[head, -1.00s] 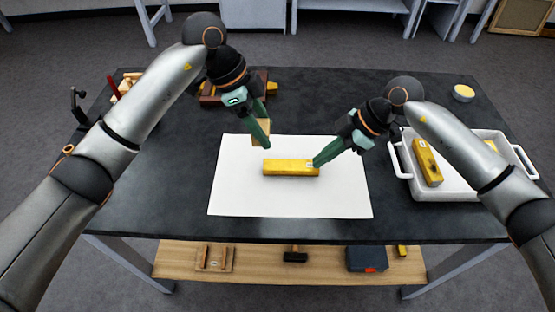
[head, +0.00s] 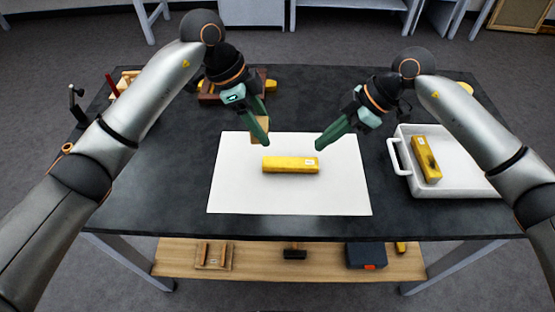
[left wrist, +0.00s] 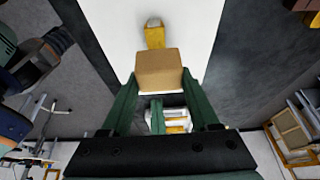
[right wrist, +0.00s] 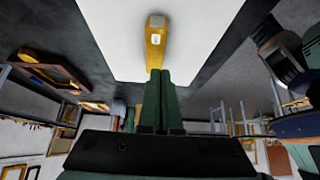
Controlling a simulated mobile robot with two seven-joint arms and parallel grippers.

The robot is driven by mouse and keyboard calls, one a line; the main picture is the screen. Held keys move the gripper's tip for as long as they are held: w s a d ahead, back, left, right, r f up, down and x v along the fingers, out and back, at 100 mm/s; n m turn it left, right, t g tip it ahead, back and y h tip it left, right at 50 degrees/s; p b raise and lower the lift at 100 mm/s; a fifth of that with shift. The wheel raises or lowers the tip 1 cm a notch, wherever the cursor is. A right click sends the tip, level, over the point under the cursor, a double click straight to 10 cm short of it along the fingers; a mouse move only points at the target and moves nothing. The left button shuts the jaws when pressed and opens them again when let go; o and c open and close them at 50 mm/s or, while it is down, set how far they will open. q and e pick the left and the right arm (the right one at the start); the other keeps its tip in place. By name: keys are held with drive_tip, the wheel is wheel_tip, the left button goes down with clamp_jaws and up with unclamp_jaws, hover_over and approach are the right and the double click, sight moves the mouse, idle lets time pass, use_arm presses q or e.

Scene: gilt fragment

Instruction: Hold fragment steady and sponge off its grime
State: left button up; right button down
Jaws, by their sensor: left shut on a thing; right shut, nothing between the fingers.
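The gilt fragment (head: 290,165), a yellow-gold bar with a small white label near its right end, lies on the white sheet (head: 240,195). It also shows in the left wrist view (left wrist: 155,38) and in the right wrist view (right wrist: 155,50). My left gripper (head: 265,140) is shut on a tan sponge block (left wrist: 159,70), held above the sheet's back edge, behind and left of the fragment and apart from it. The sponge is partly hidden by the fingers in the head view (head: 259,126). My right gripper (head: 320,146) is shut and empty, just behind the fragment's right end, apart from it.
A white tray (head: 403,179) with another gilt piece (head: 426,158) stands at the right, partly behind my right arm. A brown frame-like item (head: 210,98) lies at the back left. A lower wooden shelf (head: 325,262) holds tools and a blue box (head: 366,256). The sheet's front is clear.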

drive_tip(key=v, duration=1.1)
drive_tip(key=shift+d+r, duration=0.15)
drive_tip(key=shift+r, duration=0.1)
use_arm(q)
drive_tip(key=shift+s, duration=0.15)
use_arm(e)
drive_tip(key=shift+s+f, duration=0.1)
drive_tip(key=shift+s, duration=0.05)
